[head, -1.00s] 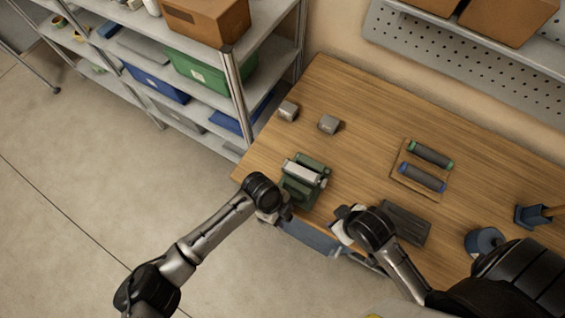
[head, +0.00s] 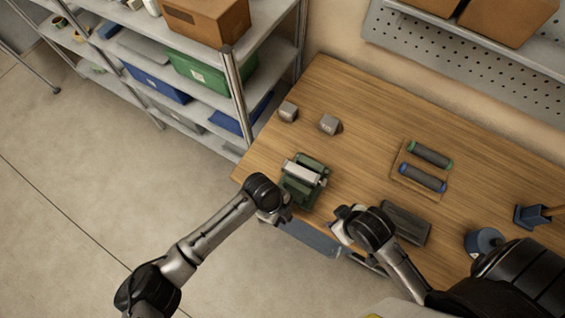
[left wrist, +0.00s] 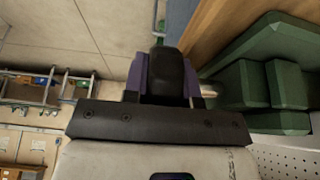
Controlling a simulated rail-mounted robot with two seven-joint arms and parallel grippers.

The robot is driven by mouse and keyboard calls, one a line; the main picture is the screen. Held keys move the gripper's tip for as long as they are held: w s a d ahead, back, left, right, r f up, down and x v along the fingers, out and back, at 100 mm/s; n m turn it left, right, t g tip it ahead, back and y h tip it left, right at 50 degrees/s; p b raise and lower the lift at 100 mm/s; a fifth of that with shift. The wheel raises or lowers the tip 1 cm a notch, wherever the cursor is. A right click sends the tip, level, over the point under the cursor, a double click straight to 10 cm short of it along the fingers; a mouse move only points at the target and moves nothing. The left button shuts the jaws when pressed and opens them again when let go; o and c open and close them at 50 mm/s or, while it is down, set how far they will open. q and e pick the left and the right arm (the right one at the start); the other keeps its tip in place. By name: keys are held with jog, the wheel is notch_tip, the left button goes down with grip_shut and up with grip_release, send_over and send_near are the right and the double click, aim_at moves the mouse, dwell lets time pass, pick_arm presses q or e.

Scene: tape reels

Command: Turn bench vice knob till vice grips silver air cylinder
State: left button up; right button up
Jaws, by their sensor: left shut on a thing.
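The green bench vice (head: 313,193) stands at the near left edge of the wooden table, and its green body also shows at the right of the left wrist view (left wrist: 281,85). The silver air cylinder (head: 303,172) lies across the top of the vice, between its jaws; whether both jaws touch it is too small to tell. My left gripper (head: 279,210) is at the near side of the vice. In the left wrist view its purple fingers are shut on the black knob (left wrist: 167,72). My right gripper (head: 342,224) is right of the vice, apart from it; its fingertips are unclear.
Two small grey blocks (head: 329,124) lie behind the vice. A wooden board with two dark rolls (head: 424,178) lies to the right. A dark grey tray (head: 406,223) is beside my right arm. A shelf rack (head: 237,95) stands left of the table.

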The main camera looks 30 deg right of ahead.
aim_at(291, 219)
pick_arm(q)
jog(key=t+p, duration=0.1)
jog(key=t+y+p, duration=0.1)
jog(key=p, duration=0.1)
jog(key=shift+r+t+y, duration=0.3)
jog(key=shift+t+y+p, duration=0.4)
jog(key=shift+t+p, duration=0.5)
jog(key=shift+p, duration=0.25)
jog(key=shift+f+t+y+p, duration=0.2)
jog(key=shift+t+y+p, duration=0.3)
jog(key=shift+t+p, duration=0.2)
jog(key=o, duration=0.9)
jog(key=v, duration=1.3)
jog(key=shift+s+r, duration=0.15)
jog(key=shift+r, duration=0.2)
